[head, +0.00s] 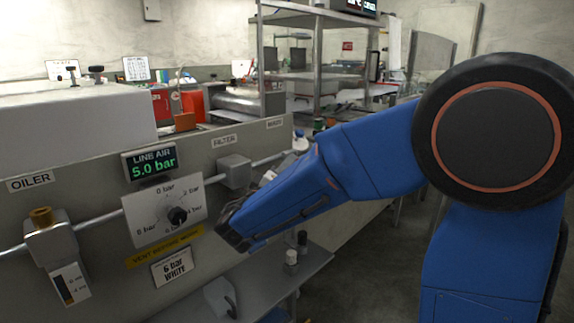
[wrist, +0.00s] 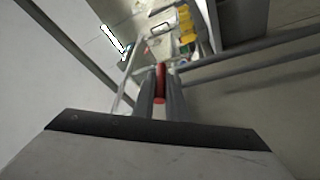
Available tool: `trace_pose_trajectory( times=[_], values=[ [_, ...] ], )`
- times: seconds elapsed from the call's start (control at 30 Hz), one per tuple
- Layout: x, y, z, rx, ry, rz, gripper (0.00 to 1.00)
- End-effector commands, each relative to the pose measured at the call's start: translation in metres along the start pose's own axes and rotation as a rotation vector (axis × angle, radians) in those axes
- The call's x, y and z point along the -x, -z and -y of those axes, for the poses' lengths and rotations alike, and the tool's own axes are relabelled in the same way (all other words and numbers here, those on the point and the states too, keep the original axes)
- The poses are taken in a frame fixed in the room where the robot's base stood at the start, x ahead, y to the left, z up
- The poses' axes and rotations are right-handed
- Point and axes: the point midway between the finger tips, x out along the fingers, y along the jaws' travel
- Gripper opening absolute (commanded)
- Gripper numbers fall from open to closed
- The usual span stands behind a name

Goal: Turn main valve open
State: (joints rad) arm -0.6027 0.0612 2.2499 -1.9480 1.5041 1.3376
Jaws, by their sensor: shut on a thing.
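In the wrist view, my gripper (wrist: 160,82) has its two grey fingers closed on a narrow red piece (wrist: 160,76), which looks like the main valve's handle. The red piece lies along the line between the fingers. In the head view, the MAIN label (head: 274,123) is at the right end of the panel, above the pipe (head: 270,160). My blue arm covers the place below it, so the valve body, its handle and the fingertips are hidden there. Whether the valve is open or closed cannot be told.
The grey panel (head: 110,180) carries an oiler (head: 50,240), a filter (head: 234,170), a dial plate with a black knob (head: 178,215) and a display (head: 150,162) reading 5.0 bar. A low shelf (head: 255,275) stands below. Dark floor is free at right.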

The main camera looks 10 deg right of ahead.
Motion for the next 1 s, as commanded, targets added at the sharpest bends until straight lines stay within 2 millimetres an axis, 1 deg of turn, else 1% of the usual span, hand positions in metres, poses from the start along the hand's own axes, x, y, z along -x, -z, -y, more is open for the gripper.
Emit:
trace_pose_trajectory(
  times=[0.33,0.37,0.4,0.43,0.77,0.87,1.0],
  values=[
    [0.0,-0.002,0.002,0.004,0.001,0.002,0.0],
    [0.0,-0.002,0.001,0.004,0.001,0.002,0.19],
    [0.0,-0.002,0.001,0.004,0.001,0.002,0.29],
    [0.0,-0.002,0.001,0.003,0.001,0.002,0.31],
    [0.002,-0.001,0.001,0.002,0.0,0.001,0.31],
    [0.008,0.0,0.001,0.001,0.0,0.0,0.31],
    [0.025,0.0,0.001,0.001,0.002,-0.002,0.31]
  ],
)
